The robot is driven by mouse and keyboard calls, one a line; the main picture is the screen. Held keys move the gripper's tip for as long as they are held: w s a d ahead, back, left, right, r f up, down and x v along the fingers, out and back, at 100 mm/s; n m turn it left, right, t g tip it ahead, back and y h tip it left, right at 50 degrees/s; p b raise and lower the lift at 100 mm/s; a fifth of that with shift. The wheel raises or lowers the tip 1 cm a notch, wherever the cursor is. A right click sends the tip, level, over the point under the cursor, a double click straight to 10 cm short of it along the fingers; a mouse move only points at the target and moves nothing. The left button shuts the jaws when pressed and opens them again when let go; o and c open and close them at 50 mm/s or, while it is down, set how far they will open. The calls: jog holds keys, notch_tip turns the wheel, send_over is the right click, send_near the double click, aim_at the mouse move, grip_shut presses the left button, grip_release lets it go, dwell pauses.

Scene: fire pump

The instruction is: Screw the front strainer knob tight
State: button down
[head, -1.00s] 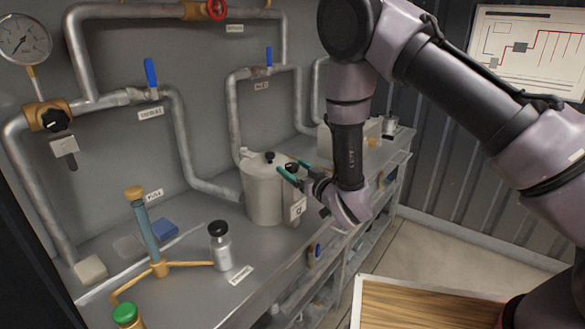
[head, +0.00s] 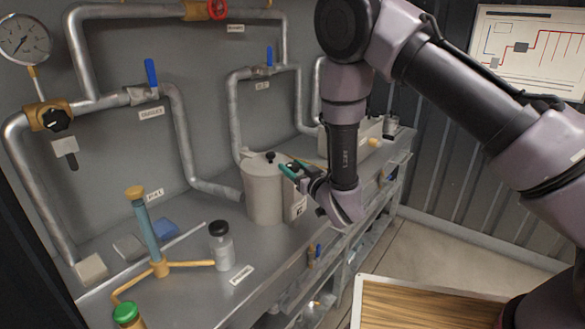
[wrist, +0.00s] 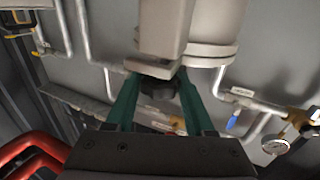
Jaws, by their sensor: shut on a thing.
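The strainer is a pale grey canister (head: 263,195) on the bench, with a black knob (head: 269,157) on top at the back. My gripper (head: 287,168) is at its front right side, its green fingers level with the canister's top edge. In the wrist view the front black knob (wrist: 158,88) sits between the two green fingers (wrist: 157,98), below a grey bracket. My gripper is shut on this knob. In the head view the fingers hide the front knob. I cannot see how far it is threaded in.
A grey bottle with a black cap (head: 221,247) and a yellow-footed blue column (head: 146,229) stand on the bench (head: 200,285) to the left. Pipes with blue-handled valves (head: 151,75) run along the wall behind. A wooden-topped surface (head: 425,305) lies at the lower right.

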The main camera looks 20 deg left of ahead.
jog(key=m+t+h, duration=0.2)
jog(key=h, duration=0.1)
jog(key=m+t+h, duration=0.2)
jog(key=m+h, duration=0.1)
jog(key=h, duration=0.1)
jog(key=shift+s+a+m+t, duration=0.1)
jog(key=shift+a+m+t, duration=0.05)
jog(key=shift+m+t, duration=0.2)
jog(key=shift+m+t+h, duration=0.3)
jog(key=shift+m+h, duration=0.8)
jog(key=shift+h, duration=0.7)
jog(key=shift+m+t+h, duration=0.25)
jog(key=shift+m+h, duration=0.8)
jog(key=shift+h, duration=0.75)
jog(key=shift+c, duration=1.3)
grip_release()
jog(key=s, duration=1)
jog(key=shift+s+a, duration=0.3)
